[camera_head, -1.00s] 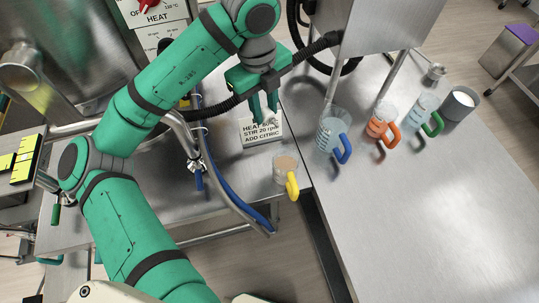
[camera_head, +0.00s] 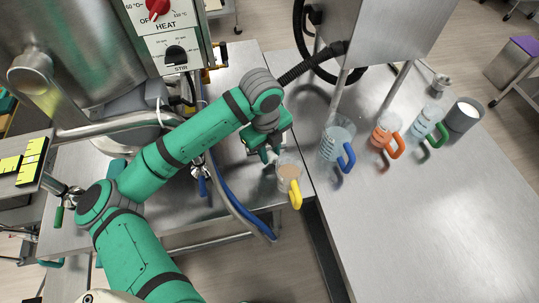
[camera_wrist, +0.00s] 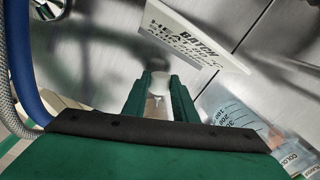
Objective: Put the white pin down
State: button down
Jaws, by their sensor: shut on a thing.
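My gripper (camera_head: 268,156) is low over the left steel table, just left of the jug with the yellow handle. In the wrist view my gripper (camera_wrist: 161,92) is shut on the white pin (camera_wrist: 158,84), whose pale, rounded end shows between the green fingertips. A thin metallic part shows below that end. The pin is too small to make out in the head view. I cannot tell whether it touches the table.
The yellow-handled jug (camera_head: 288,172) stands close by, near the table edge. A white batch card (camera_wrist: 192,36) stands beyond my fingers. Jugs with blue (camera_head: 336,142), orange (camera_head: 385,132) and green handles (camera_head: 424,123) stand on the right table. A blue hose (camera_head: 236,206) hangs at left.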

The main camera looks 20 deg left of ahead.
jog(key=shift+w+f, duration=0.15)
jog(key=shift+f, duration=0.9)
jog(key=shift+f, duration=0.1)
jog(key=c, duration=1.4)
grip_release()
jog(key=shift+c, duration=0.2)
jog(key=shift+a, duration=0.15)
jog(key=shift+r, duration=0.35)
notch_tip(320, 180, up, 12)
jog(key=s, duration=0.1)
jog(key=shift+a+f, duration=0.2)
jog(key=shift+f, duration=0.05)
